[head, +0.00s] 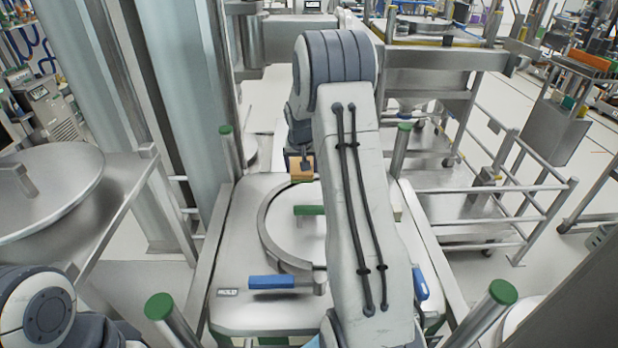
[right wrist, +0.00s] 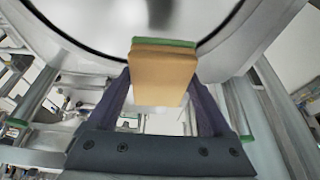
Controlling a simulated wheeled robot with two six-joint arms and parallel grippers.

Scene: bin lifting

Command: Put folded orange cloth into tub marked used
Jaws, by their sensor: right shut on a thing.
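The folded orange cloth (head: 303,168) is a small block-like bundle above the far side of the round steel opening or lid in the head view. My right gripper (head: 300,160) is shut on it. In the right wrist view the cloth (right wrist: 163,78) sits between the two dark fingers of the gripper (right wrist: 162,98). A green strip shows along its upper edge there; I cannot tell if it is part of the cloth. No tub that I can read as marked used shows. My left gripper is out of the head view; only part of that arm shows at lower left.
A steel vessel (head: 235,250) with a blue handle (head: 285,282), a green handle (head: 309,210) and a small label (head: 228,292) stands ahead. Green-capped posts (head: 159,306) surround it. A steel lid (head: 50,195) is at left, a railed cart (head: 480,195) at right.

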